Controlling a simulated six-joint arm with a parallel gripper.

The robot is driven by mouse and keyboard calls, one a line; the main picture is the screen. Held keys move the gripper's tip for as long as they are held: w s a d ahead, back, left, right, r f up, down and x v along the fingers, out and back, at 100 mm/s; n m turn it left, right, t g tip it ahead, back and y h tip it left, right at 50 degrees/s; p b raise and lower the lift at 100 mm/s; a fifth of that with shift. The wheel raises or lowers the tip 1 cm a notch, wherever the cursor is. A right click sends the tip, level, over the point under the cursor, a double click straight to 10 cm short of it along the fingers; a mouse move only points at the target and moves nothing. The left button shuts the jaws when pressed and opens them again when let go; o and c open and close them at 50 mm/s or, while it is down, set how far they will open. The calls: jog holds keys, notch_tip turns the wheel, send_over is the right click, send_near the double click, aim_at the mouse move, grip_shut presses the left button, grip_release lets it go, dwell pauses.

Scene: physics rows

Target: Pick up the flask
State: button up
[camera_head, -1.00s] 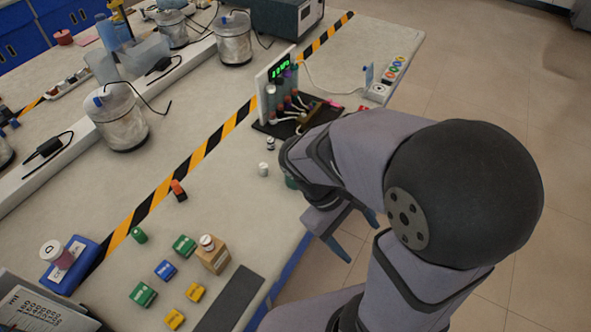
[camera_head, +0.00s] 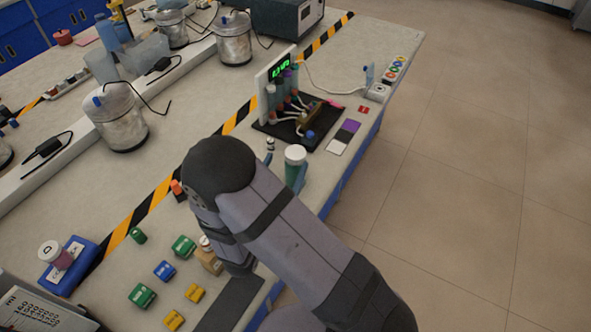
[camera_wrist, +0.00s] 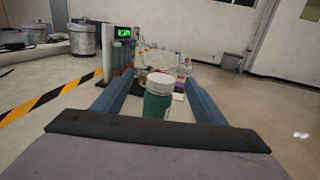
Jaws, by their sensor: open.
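The flask, a green-bodied vessel with a white cap (camera_head: 295,165), stands upright near the table's front edge in the head view. In the wrist view the flask (camera_wrist: 157,104) is centred between the blue fingers, with visible gaps on both sides. My gripper (camera_wrist: 156,79) is open and holds nothing. In the head view my gripper (camera_head: 285,169) is at the flask, one blue finger showing on each side. My arm hides most of the gripper there. The flask's base is hidden in the wrist view.
A black mat with a wired board and lit display (camera_head: 283,72) lies just behind the flask. Small colour cards (camera_head: 344,138) lie to its right. Green, blue and yellow blocks (camera_head: 165,270) and a wooden block (camera_head: 207,258) stand at the lower left. The table edge is close on the right.

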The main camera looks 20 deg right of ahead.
aim_at(292, 161)
jog(key=shift+f, duration=1.1)
jog(key=shift+d+p+x, duration=0.25)
jog(key=shift+p+x, duration=1.4)
jog(key=shift+x, duration=1.75)
jog(key=shift+w+d, duration=0.1)
grip_shut()
jog(key=shift+r, duration=0.25)
